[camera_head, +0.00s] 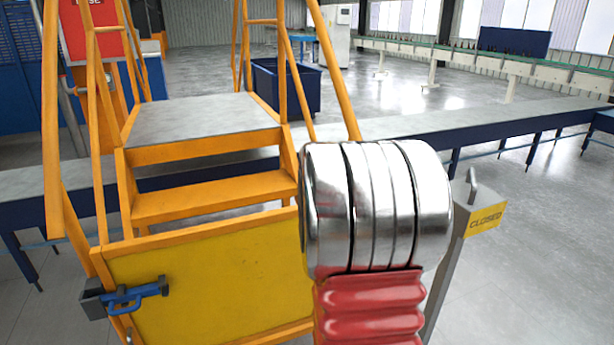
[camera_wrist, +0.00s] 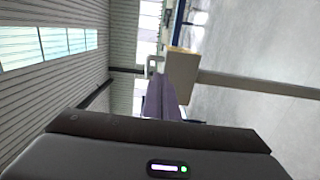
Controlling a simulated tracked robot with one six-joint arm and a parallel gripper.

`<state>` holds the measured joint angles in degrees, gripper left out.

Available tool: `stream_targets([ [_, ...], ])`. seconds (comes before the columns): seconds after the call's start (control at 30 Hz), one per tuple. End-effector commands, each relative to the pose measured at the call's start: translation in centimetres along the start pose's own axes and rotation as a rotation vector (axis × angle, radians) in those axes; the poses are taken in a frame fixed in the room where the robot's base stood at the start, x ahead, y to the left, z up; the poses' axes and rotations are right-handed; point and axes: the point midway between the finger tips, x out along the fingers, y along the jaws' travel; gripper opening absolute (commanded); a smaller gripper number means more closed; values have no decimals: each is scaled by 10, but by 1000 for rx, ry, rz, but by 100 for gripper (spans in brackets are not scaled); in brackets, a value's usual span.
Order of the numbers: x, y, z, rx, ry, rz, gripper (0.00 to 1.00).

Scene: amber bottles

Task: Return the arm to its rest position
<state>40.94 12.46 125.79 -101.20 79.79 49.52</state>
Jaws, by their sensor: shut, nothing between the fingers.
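My arm rises in the lower middle of the head view, with a silver ribbed joint and a red bellows section. My gripper (camera_wrist: 160,140) shows along the bottom of the wrist view as a dark body with a small lit indicator. It is shut and holds nothing; its fingertips are not clearly made out. In the head view the end of my arm is hidden behind the silver joint.
A yellow gate (camera_head: 205,275) with a blue latch (camera_head: 135,293) fronts orange-railed steps at left. A conveyor (camera_head: 510,118) crosses behind. Floor at right is clear.

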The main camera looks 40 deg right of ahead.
Motion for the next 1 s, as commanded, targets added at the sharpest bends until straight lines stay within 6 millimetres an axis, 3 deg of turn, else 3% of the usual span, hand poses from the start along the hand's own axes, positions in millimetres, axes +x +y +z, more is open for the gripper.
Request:
stream_targets([
  [0.4, 0, -3, -1, -47, 5, -10, 0],
  [0.53, -2, -26, 10, -125, -28, -97, 0],
  [0.67, -9, -59, 34, -197, -83, -234, 0],
  [0.87, -45, -94, 66, -237, -129, -466, 0],
  [1.0, -84, -110, 79, -233, -117, -624, 0],
])
